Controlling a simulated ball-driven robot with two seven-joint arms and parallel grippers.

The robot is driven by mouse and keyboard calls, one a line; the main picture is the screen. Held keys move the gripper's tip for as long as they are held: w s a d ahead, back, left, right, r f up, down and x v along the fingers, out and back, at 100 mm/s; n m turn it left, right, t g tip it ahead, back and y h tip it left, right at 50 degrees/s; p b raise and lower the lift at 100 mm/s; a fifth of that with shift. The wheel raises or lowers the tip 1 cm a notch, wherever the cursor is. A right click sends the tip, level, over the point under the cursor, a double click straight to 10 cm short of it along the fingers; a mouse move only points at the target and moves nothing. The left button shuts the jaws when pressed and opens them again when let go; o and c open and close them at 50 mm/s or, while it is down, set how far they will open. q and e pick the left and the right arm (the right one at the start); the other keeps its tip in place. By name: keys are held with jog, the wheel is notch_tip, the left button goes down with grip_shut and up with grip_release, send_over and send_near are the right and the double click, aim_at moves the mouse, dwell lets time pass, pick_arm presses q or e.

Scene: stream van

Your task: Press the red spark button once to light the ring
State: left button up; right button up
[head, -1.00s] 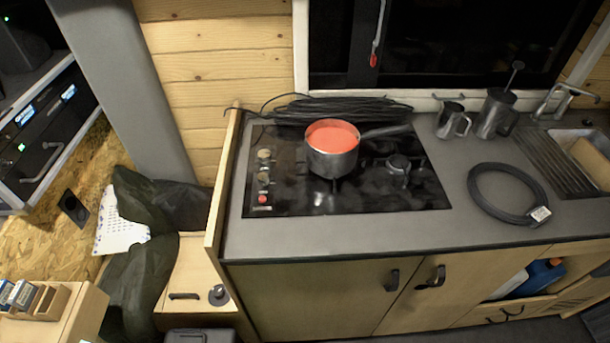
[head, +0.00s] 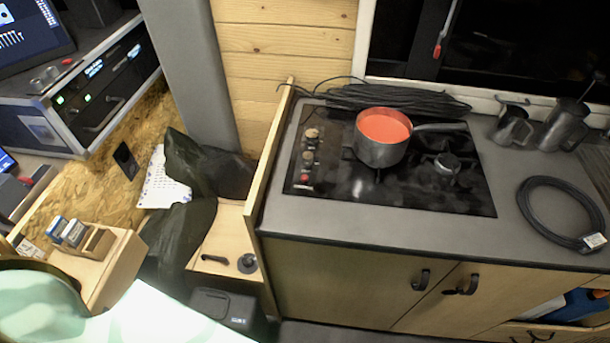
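The red spark button (head: 305,179) sits at the front left corner of the black glass hob (head: 405,187), below a column of knobs (head: 309,146). A grey pot (head: 380,152) with red-orange contents stands on the hob's rear left burner, its handle pointing right. The ring under the pot is mostly hidden, and no flame shows. The other burner (head: 447,166), to the right, is bare. Neither of my grippers is in view.
A wooden partition (head: 271,160) rises along the counter's left edge. A coiled black cable (head: 400,100) lies behind the hob, and a black hose ring (head: 559,210) lies to its right. The grey counter (head: 360,224) in front of the hob is clear. A pale blurred surface fills the lower left.

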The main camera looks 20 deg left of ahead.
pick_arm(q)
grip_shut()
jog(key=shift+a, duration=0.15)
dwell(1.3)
